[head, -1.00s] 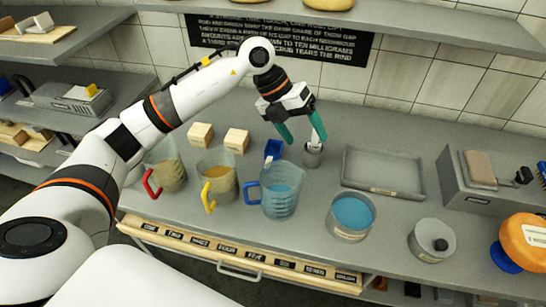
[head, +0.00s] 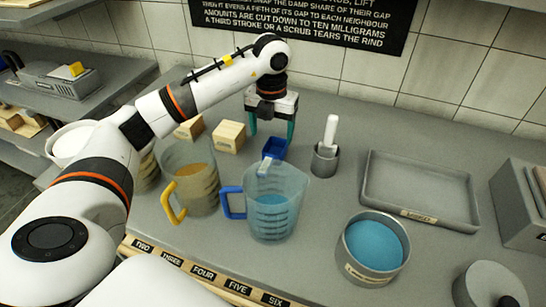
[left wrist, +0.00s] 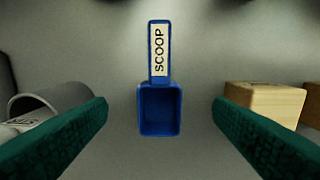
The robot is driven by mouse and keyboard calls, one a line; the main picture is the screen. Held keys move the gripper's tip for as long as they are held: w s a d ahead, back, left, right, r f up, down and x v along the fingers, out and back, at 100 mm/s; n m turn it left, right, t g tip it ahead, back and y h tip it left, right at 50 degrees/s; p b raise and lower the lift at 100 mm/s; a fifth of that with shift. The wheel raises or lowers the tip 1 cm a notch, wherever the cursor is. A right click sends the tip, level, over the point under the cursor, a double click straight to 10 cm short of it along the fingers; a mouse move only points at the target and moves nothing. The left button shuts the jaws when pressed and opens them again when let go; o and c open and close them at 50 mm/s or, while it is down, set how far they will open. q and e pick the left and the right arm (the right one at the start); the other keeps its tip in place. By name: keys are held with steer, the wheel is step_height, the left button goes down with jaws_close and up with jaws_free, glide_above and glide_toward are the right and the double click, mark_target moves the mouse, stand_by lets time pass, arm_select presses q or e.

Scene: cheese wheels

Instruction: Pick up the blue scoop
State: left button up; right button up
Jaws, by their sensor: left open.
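The blue scoop (head: 275,149) lies on the grey counter, behind the blue-handled jug in the head view. In the left wrist view the scoop (left wrist: 160,108) is in the middle, its square bowl toward the lower centre and its handle, labelled SCOOP, pointing up. My left gripper (head: 271,136) is open above the scoop, with one green finger to each side. In the left wrist view its fingers (left wrist: 160,130) stand well apart on either side of the bowl, touching nothing. My right gripper is not in view.
Wooden blocks (head: 229,137) stand left of the scoop. A grey cup (head: 324,161) with a white-handled tool stands right. The blue-handled jug (head: 275,205) and yellow-handled jug (head: 190,180) are in front. A grey tray (head: 420,190) and a tub of blue contents (head: 373,248) lie right.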

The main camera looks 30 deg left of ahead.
mark_target(271, 151)
arm_select(q)
step_height(271, 151, down, 2)
steer(key=shift+f, duration=0.2)
steer(key=shift+f+p, duration=0.3)
steer(key=shift+f, duration=0.3)
step_height(271, 151, down, 4)
steer(key=shift+s+r+p, duration=0.1)
steer(key=shift+r+p, duration=0.1)
steer(key=shift+p, duration=0.35)
steer(key=shift+f, duration=0.55)
steer(key=c, duration=1)
steer(key=shift+r+b, duration=0.75)
steer(key=shift+r, duration=4.3)
steer(key=shift+c, duration=0.2)
